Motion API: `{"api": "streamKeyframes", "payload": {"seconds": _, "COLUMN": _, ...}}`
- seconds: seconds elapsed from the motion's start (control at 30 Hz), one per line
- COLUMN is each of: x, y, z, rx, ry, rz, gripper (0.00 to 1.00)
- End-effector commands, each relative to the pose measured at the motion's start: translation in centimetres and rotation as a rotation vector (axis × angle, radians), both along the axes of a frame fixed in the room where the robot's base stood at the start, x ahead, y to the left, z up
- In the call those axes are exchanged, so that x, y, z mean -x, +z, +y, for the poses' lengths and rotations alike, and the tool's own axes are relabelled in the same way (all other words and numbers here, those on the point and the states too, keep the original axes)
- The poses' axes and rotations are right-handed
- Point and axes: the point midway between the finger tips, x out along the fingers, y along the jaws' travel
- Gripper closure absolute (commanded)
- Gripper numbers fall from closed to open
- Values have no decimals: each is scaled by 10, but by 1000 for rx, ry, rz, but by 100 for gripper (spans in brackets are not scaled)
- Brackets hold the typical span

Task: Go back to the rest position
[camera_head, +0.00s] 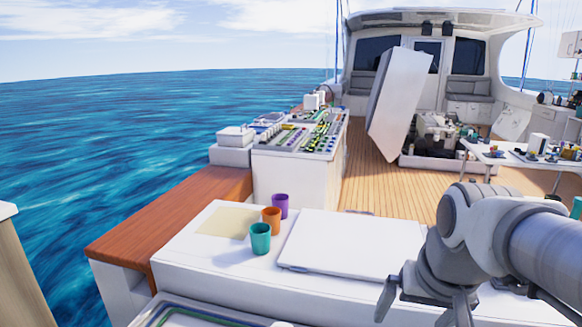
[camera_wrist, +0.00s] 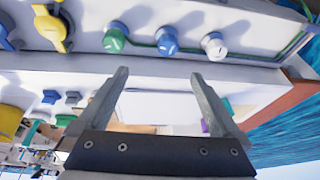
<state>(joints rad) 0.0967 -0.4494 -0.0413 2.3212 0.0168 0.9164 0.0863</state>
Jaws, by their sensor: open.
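My gripper (camera_head: 425,305) is at the lower right of the head view, in front of the white bench, pointing down. Its two fingers are spread, and the wrist view shows nothing between the fingertips (camera_wrist: 160,78). My grey arm comes in from the right edge of the head view. No object is held.
Teal (camera_head: 260,238), orange (camera_head: 271,220) and purple (camera_head: 280,205) cups stand on the white bench beside a closed white lid (camera_head: 350,245). A tilted hatch cover (camera_head: 400,92) stands behind. The wrist view shows green (camera_wrist: 114,40), blue (camera_wrist: 167,42) and white (camera_wrist: 213,45) knobs.

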Motion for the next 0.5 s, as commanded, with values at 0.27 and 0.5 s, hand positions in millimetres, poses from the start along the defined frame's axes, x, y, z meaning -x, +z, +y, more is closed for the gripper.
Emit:
{"api": "streamKeyframes", "payload": {"seconds": 0.27, "x": 49, "y": 4, "z": 32, "rx": 64, "ry": 180, "rz": -115, "gripper": 0}}
{"api": "streamKeyframes", "payload": {"seconds": 0.5, "x": 59, "y": 51, "z": 37, "rx": 80, "ry": 217, "rz": -136, "gripper": 0}}
